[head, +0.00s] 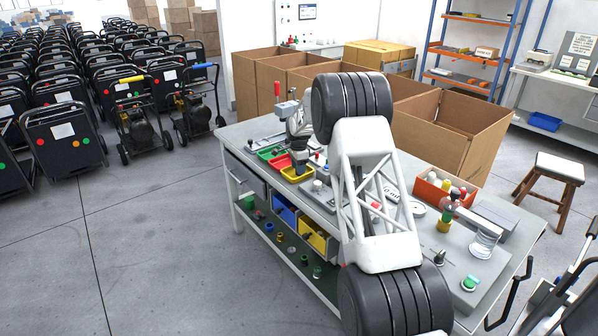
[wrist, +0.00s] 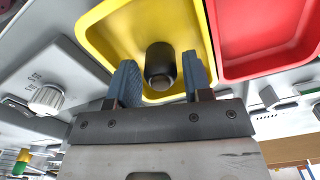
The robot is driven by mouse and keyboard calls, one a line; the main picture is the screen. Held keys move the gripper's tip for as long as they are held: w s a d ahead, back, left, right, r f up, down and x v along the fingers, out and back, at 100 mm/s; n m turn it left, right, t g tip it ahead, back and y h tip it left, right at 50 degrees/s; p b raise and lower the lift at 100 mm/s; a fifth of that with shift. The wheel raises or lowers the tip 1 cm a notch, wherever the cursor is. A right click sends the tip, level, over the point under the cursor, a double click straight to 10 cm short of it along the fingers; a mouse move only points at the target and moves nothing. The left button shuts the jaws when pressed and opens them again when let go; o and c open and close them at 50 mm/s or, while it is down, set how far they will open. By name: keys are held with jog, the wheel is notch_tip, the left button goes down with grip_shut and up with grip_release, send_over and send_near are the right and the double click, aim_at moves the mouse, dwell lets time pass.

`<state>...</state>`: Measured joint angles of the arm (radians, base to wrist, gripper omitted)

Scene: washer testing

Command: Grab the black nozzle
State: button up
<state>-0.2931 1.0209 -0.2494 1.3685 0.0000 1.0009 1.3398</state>
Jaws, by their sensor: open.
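The black nozzle (wrist: 160,66) is a short dark cylinder in the yellow tray (wrist: 103,30). In the wrist view it stands between the two blue-grey fingers of my gripper (wrist: 160,60), with a gap visible on each side. My gripper is open and holds nothing. In the head view the yellow tray (head: 291,178) is on the workbench and my gripper (head: 298,170) is over it. The nozzle cannot be made out there. Whether the fingertips reach down beside the nozzle is hard to tell.
A red tray (wrist: 232,72) adjoins the yellow one, with a green tray (head: 263,154) beyond. A grey panel with a white knob (wrist: 46,99) lies on the other side. My arm crosses the workbench (head: 228,134). An orange bin (head: 432,194) with bottles stands farther right.

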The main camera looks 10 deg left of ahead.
jog(key=shift+f, duration=0.7)
jog(key=c, duration=0.7)
